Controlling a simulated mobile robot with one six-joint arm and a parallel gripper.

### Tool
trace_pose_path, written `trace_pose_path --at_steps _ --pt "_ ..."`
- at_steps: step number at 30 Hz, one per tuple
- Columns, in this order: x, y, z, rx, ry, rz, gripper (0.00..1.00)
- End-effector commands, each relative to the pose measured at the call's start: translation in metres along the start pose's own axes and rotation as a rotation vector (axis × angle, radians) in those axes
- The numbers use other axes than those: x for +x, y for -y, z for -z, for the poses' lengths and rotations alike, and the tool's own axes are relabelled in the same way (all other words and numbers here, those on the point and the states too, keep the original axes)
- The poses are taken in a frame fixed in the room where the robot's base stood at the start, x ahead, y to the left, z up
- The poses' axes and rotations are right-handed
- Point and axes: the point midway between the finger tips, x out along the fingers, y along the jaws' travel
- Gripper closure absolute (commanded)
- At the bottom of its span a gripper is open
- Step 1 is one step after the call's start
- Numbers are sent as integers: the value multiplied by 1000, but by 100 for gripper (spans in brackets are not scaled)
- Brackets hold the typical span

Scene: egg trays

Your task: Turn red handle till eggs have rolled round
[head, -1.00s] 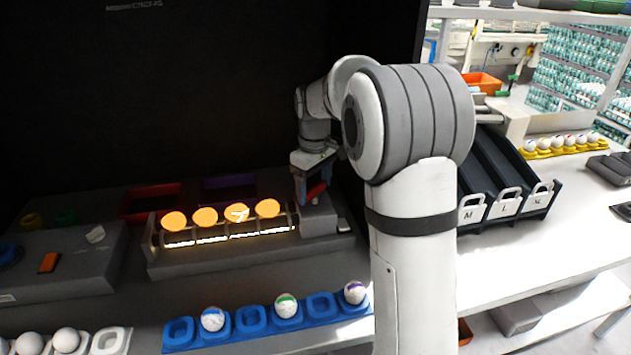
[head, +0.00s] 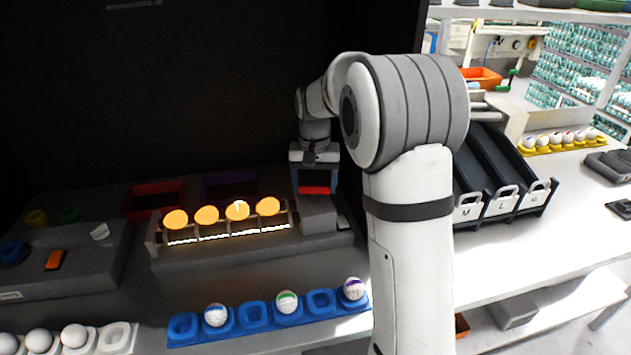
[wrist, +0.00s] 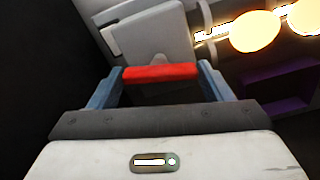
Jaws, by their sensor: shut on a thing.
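The red handle (head: 314,190) is at the right end of the candling roller unit (head: 240,258). In the wrist view the red handle (wrist: 160,73) lies crosswise between the two blue fingers. My gripper (head: 314,185) points down and is shut on the handle; it also fills the lower wrist view (wrist: 158,82). Several eggs (head: 237,210) glow orange in a row on the lit rollers, left of my gripper. The third egg shows a bright mark near its top. The handle's mount is partly hidden by my gripper.
A blue tray (head: 254,317) with some marked eggs lies in front. A white egg tray (head: 116,338) is at the lower left. A red bin (head: 150,198) and a purple bin (head: 230,187) stand behind the rollers. Dark sorting chutes (head: 500,180) stand at the right.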

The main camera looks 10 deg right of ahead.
Motion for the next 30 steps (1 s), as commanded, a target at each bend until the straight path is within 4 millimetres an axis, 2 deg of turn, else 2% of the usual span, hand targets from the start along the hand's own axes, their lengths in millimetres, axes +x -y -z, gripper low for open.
trace_pose_path --at_steps 12,27,28,30 --pt "-2 0 1 169 -5 1 50" --pt "-2 0 1 187 -5 1 50" --pt "-2 0 1 187 -5 1 27" --pt "-2 0 1 187 -5 1 21"
